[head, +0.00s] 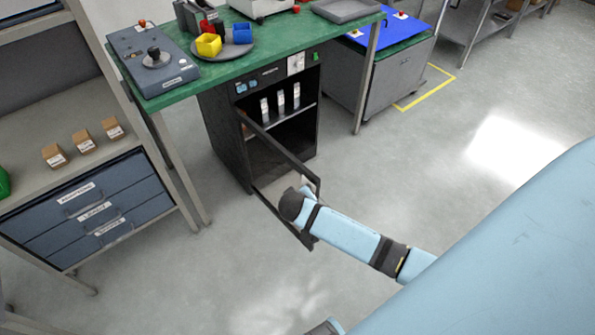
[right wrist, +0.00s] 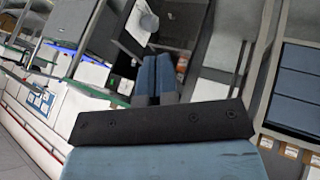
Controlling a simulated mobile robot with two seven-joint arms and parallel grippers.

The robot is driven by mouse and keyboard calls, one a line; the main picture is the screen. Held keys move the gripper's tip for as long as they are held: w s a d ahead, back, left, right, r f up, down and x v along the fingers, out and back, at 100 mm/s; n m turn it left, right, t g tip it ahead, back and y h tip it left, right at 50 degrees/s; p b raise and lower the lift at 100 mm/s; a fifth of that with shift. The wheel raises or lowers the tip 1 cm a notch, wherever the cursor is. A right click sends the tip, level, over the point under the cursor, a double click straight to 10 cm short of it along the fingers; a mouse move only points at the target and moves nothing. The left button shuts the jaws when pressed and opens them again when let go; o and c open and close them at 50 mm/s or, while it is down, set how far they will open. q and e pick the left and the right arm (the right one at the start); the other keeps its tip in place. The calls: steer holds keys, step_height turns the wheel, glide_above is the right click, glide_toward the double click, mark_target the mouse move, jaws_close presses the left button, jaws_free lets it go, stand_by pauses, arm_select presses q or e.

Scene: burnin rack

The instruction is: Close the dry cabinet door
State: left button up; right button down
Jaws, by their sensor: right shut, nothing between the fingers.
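The black dry cabinet (head: 226,135) stands under the green-topped bench in the head view. Its door (head: 281,147), a dark frame with a clear pane, hangs wide open toward me. White items stand on the shelf inside. My right arm reaches in from the right, and its wrist is at the door's free edge. In the head view the wrist and door mostly hide the right gripper's fingers. In the right wrist view my right gripper (right wrist: 156,70) has its two blue-grey fingers together and empty. I cannot tell whether it touches the door. My left gripper is not in view.
The green bench (head: 290,45) carries a grey control box (head: 152,62) and a round tray with coloured bins. A blue drawer unit (head: 95,215) with small boxes on top stands at left. A grey cabinet (head: 400,85) is at right. Floor in front of the door is clear.

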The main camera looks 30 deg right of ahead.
steer(key=b, duration=0.1)
glide_toward(313, 191)
step_height(313, 191, down, 4)
steer(key=w+a, duration=0.2)
steer(key=shift+w+d+f, duration=0.1)
steer(key=shift+d+f, duration=0.05)
steer(key=shift+d, duration=0.85)
steer(key=shift+w+d+f, duration=0.1)
steer(key=shift+w+d, duration=0.05)
steer(key=shift+d, duration=0.85)
steer(key=shift+d, duration=0.1)
